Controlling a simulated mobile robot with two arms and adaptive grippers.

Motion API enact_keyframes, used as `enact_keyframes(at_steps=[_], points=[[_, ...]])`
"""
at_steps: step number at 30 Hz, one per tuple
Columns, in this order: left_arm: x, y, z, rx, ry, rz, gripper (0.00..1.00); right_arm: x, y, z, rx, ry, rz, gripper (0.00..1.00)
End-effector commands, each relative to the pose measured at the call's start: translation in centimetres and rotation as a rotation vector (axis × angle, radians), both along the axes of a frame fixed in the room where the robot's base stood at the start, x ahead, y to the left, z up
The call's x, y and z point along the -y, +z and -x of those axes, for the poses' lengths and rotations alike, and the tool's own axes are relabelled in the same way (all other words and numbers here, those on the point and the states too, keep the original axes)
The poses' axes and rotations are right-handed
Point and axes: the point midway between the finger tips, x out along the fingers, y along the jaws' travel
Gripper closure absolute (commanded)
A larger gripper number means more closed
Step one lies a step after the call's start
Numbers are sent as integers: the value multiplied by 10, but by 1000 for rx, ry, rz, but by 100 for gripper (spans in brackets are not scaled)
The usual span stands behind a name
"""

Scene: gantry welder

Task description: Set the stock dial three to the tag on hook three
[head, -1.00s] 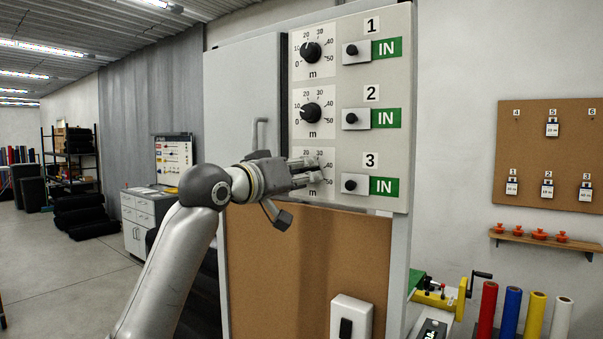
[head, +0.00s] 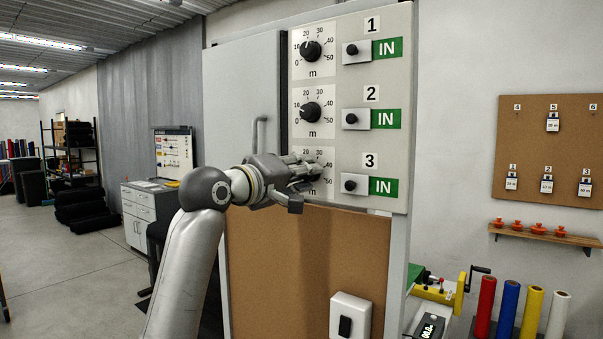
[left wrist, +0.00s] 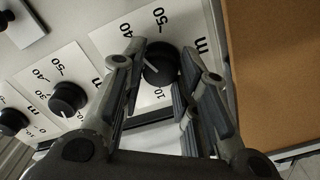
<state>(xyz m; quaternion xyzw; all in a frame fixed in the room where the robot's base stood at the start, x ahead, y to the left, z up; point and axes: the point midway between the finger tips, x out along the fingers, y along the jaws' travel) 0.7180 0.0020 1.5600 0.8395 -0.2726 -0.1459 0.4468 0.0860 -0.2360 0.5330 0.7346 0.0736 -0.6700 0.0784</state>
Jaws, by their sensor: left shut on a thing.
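Stock dial three (left wrist: 160,63) is a black round knob on a white scale plate marked in metres. My right gripper is out of view.
Dial one (head: 311,51) and dial two (head: 311,112) sit above on the same panel (head: 398,150). A small black knob (head: 350,186) and a green IN sign (head: 384,187) are right of dial three. A door handle (head: 259,130) juts out left of the panel.

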Motion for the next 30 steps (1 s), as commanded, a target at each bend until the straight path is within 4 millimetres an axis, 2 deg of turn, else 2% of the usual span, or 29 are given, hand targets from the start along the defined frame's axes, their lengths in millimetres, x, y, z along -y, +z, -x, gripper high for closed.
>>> enact_keyframes(at_steps=[11,12,17,30], points=[[-1,2,0,3,3,7,95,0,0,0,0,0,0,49],[-1,2,0,3,3,7,70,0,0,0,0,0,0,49],[-1,2,0,1,2,6,50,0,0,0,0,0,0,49],[-4,1,4,0,1,5,49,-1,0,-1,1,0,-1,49]])
